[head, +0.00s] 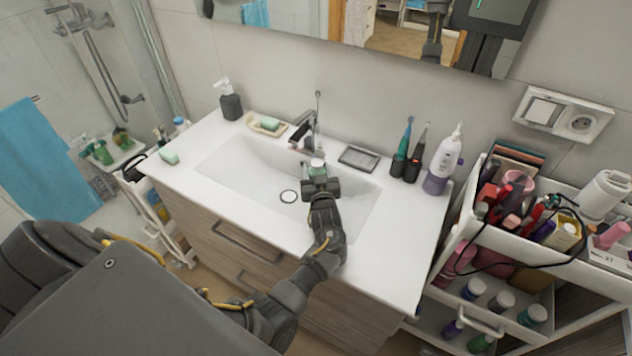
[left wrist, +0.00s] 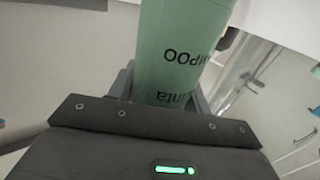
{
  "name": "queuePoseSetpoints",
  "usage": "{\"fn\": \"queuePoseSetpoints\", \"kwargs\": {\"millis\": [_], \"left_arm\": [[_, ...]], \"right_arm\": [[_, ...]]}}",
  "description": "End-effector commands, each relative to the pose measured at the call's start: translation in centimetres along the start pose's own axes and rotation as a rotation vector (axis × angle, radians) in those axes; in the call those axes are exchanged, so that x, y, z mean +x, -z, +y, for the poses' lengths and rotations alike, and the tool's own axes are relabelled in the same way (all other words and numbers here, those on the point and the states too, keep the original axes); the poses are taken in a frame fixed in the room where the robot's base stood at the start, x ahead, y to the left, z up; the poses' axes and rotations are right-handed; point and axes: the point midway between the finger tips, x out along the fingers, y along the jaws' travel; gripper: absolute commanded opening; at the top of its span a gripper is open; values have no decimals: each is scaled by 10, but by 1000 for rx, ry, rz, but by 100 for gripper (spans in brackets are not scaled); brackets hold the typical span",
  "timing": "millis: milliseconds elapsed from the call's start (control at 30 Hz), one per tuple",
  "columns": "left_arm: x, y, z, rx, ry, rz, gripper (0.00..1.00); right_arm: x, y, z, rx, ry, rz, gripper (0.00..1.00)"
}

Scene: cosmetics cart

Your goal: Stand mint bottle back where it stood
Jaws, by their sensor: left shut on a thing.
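My left gripper (head: 319,186) is over the front part of the white sink basin (head: 245,165), its arm coming up from below. It is shut on the mint bottle (head: 317,165); only the bottle's upper end shows past the gripper in the head view. In the left wrist view the bottle (left wrist: 183,45) is pale mint green with dark lettering that appears upside down. It sits between the fingers (left wrist: 165,88). The bottle's far end is cut off by the frame. My right gripper is not in view.
The faucet (head: 302,132) is just behind the gripper. A soap dish (head: 267,125), grey dispenser (head: 231,103), dark tray (head: 358,158), toothbrushes (head: 401,150) and a white-purple bottle (head: 443,160) stand on the counter. A crowded cart (head: 483,240) is at right; a shower shelf (head: 118,157) with bottles is at left.

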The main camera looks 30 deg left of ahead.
Motion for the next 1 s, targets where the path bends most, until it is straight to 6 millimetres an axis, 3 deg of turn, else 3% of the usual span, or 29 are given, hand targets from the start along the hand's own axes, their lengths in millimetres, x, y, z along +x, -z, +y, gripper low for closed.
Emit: {"fn": "queuePoseSetpoints", "kwargs": {"millis": [133,267,400,533,733,833,1000], "left_arm": [[-3,27,20,-18,-107,0,25],[-26,63,38,-29,-257,-5,25],[-72,101,44,-25,-426,-5,25],[-124,123,36,-12,-549,-1,25],[-189,126,10,5,-658,-2,25],[-202,120,3,6,-672,-1,25],[-208,117,0,2,-677,0,25]], "right_arm": [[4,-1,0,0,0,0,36],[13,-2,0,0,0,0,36],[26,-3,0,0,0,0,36],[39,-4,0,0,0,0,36],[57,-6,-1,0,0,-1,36],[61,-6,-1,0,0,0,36],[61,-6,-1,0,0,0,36]]}}
